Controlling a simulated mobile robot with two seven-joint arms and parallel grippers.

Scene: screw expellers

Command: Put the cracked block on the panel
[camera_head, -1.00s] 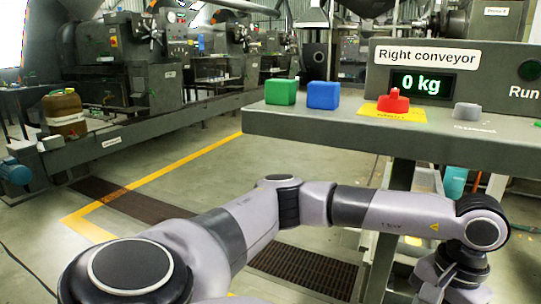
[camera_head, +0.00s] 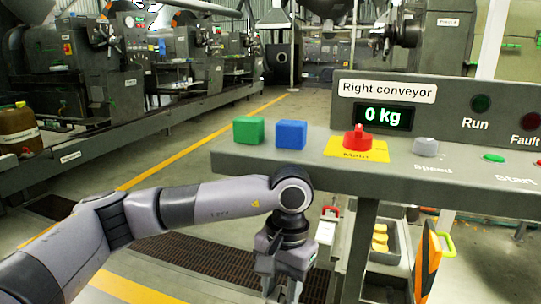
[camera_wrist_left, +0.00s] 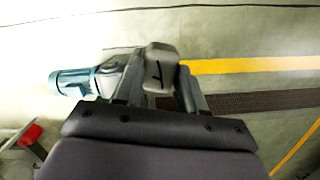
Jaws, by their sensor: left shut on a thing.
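The cracked block (camera_wrist_left: 160,72), pale grey with a dark crack line on its face, sits between the fingers of my left gripper (camera_wrist_left: 159,84) in the left wrist view. My left gripper (camera_head: 281,288) is shut on it and points down, low in front of the panel (camera_head: 455,180) in the head view. I cannot make out the block there. The panel is a grey ledge below the "Right conveyor" display. A green block (camera_head: 249,130) and a blue block (camera_head: 291,135) stand at its left end. My right gripper is not in view.
A red knob (camera_head: 357,140) on a yellow plate, a grey speed knob (camera_head: 425,147) and a green start button (camera_head: 493,158) are on the panel. Below it are a bin (camera_head: 397,262) with yellow pieces and an orange object (camera_head: 430,262). Machines stand at the left.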

